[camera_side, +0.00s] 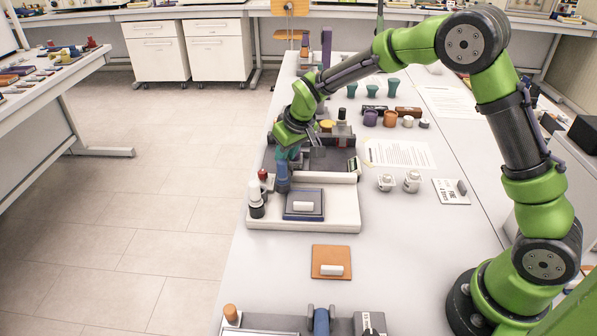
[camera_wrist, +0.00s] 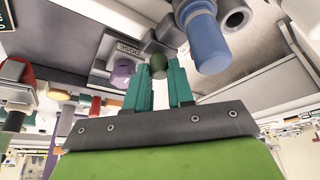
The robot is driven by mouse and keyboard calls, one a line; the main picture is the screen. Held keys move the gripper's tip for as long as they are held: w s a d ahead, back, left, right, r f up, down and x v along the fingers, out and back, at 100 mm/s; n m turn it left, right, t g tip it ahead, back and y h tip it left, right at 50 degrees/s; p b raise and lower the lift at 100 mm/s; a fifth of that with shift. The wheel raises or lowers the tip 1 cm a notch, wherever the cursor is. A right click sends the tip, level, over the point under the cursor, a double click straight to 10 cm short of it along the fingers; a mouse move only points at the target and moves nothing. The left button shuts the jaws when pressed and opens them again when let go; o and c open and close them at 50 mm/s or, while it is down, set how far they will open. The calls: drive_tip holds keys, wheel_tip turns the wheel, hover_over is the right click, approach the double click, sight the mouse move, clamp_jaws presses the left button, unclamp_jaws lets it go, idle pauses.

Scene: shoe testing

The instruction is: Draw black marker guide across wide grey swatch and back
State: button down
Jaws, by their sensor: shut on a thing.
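My gripper (camera_side: 289,152) reaches down over the left side of the pale tray station. In the wrist view its teal fingers (camera_wrist: 159,82) are closed on a small dark green, round-ended piece (camera_wrist: 160,63). I cannot tell whether this piece is the black marker guide. In the side view the fingers and arm hide the held piece. A wide dark grey panel (camera_side: 330,158) lies on the station beside and behind the gripper; it may be the grey swatch. A blue cylinder (camera_side: 283,178) stands just below the gripper and also shows near the fingertips in the wrist view (camera_wrist: 203,42).
A blue-grey pad (camera_side: 290,213) with a white block sits at the station's front. White-and-black and red-topped bottles (camera_side: 256,204) stand at its left edge. Grey knobs (camera_side: 411,181) and a paper sheet (camera_side: 400,154) lie right.

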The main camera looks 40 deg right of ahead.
drive_tip(key=s+d, duration=1)
drive_tip(key=shift+s+d, duration=0.15)
drive_tip(key=shift+d, duration=0.05)
drive_tip(key=c, duration=1.2)
unclamp_jaws()
drive_tip(key=shift+d, duration=0.1)
drive_tip(key=shift+o, duration=1.1)
drive_tip(key=shift+r, duration=0.2)
drive_tip(key=v, duration=1.6)
drive_tip(key=shift+s+r, duration=0.25)
